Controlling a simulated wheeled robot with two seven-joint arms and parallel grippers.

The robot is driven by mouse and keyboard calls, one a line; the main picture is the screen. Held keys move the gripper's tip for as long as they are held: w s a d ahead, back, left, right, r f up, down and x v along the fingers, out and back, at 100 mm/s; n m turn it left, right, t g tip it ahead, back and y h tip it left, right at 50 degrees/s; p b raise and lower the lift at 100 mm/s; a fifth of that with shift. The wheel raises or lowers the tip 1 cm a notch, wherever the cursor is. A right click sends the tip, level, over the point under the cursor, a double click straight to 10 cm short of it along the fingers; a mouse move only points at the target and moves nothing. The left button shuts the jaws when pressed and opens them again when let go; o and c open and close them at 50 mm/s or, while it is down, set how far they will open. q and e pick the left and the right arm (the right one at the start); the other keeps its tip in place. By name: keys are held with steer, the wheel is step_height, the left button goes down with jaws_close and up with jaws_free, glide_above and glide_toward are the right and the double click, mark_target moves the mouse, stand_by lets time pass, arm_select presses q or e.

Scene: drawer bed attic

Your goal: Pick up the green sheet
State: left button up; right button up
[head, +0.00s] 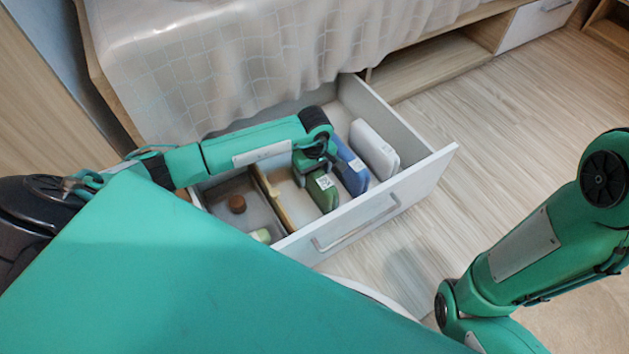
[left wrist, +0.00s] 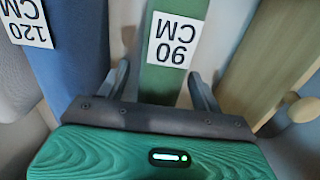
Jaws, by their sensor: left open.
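The green sheet (head: 322,196) is a folded bundle standing in the open drawer, with a white label. In the left wrist view the green sheet (left wrist: 172,18) shows a "90 CM" label and runs between the two fingers. My left gripper (head: 312,168) is over the green sheet from above. In the left wrist view the left gripper (left wrist: 160,74) is open, with one finger on each side of the sheet and a gap showing on both sides. The far part of the sheet is hidden by my arm in the head view. My right arm shows, but its gripper is out of view.
A blue sheet (head: 353,174) with a "120 CM" label stands beside the green one, and a white bundle (head: 375,149) beyond it. A wooden divider (head: 271,201) lies on the other side. The drawer front (head: 375,210) has a handle. The bed (head: 240,60) overhangs behind.

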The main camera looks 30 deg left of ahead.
arm_select(q)
steer(key=c, duration=1.3)
steer(key=shift+r, duration=0.1)
